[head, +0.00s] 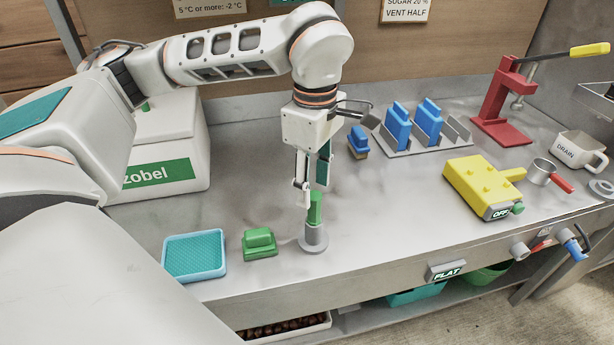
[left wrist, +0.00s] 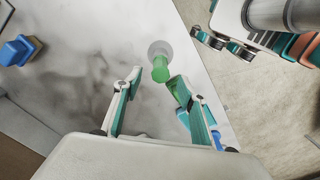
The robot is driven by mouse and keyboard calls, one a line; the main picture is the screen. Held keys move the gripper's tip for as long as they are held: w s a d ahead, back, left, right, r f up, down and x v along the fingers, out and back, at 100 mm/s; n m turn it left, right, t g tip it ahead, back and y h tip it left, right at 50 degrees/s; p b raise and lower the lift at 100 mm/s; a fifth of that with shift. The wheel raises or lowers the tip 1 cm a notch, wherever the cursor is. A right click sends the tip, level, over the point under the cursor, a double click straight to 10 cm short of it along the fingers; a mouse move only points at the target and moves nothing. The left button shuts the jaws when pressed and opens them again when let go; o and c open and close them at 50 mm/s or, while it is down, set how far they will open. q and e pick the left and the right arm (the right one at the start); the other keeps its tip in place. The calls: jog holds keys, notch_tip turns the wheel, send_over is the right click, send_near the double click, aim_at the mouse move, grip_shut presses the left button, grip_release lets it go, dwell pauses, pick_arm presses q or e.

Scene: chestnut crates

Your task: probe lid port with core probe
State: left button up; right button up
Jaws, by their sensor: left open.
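The core probe (head: 315,208) has a green handle and stands upright in a round grey holder (head: 313,240) near the table's front edge. My left gripper (head: 312,182) points down just above the handle. It is open, with nothing held. In the left wrist view the green handle (left wrist: 160,70) shows ahead of the spread fingers (left wrist: 156,82). A white box (head: 180,135) labelled "zobel" stands at the left, and a small green piece (head: 146,106) shows on its lid. My arm hides part of that lid, and I cannot make out a port.
A green block (head: 260,243) and a teal pad in a tray (head: 193,257) lie left of the holder. A blue brush-like piece (head: 358,142), a rack with blue pieces (head: 427,140), a yellow box (head: 480,187) and a red press (head: 500,130) stand to the right.

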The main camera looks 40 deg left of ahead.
aim_at(314, 195)
pick_arm(q)
jog(key=shift+d+f, duration=0.1)
jog(key=shift+f, duration=3.5)
grip_shut()
jog(key=c, duration=0.8)
grip_release()
grip_shut()
jog(key=shift+r+p, duration=0.35)
jog(key=shift+r, duration=0.3)
